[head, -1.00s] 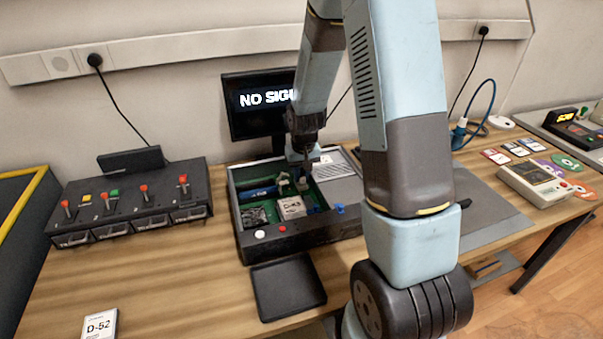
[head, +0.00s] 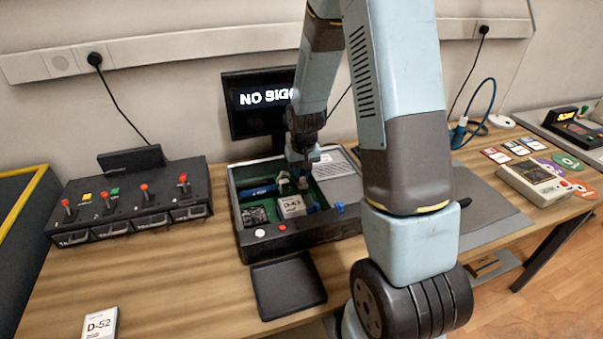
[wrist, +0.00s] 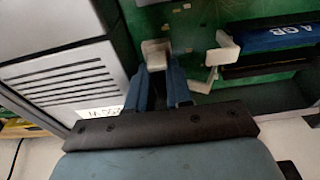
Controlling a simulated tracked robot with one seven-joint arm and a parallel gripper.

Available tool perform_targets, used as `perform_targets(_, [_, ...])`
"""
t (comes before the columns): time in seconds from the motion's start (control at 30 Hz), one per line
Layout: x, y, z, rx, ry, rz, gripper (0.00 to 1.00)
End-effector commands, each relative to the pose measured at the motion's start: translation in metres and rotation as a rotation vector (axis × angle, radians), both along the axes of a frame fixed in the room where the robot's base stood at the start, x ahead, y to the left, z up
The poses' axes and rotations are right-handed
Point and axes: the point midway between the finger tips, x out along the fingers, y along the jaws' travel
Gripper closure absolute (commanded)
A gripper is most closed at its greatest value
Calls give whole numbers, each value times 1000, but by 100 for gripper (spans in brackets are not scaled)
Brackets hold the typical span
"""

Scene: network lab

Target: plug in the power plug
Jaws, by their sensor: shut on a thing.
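An open dark computer case (head: 300,238) with a green board inside stands on the bench in the head view. My gripper (head: 303,168) reaches down into it near its back middle. In the wrist view the two blue fingers of my gripper (wrist: 164,78) are shut on a small cream-white connector (wrist: 155,53), which looks like the power plug. The plug is over or against the green board (wrist: 190,35); I cannot tell whether it is seated. A second cream-white part (wrist: 222,52) is just right of it, apart from the fingers. The plug's far end is hidden.
A silver vented unit (wrist: 65,75) is close left of my fingers; a blue module (wrist: 275,37) lies right. A monitor (head: 258,112) reading "NO SIG…" stands behind the case. A black tray (head: 287,288) lies in front and a switch box (head: 130,210) is left.

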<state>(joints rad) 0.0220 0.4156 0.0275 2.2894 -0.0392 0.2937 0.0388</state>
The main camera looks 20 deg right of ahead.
Motion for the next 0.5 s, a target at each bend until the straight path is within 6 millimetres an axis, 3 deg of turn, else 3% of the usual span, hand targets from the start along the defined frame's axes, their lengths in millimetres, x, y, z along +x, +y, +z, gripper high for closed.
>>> perform_targets(0.5, [0,0,-5,0,0,0,100])
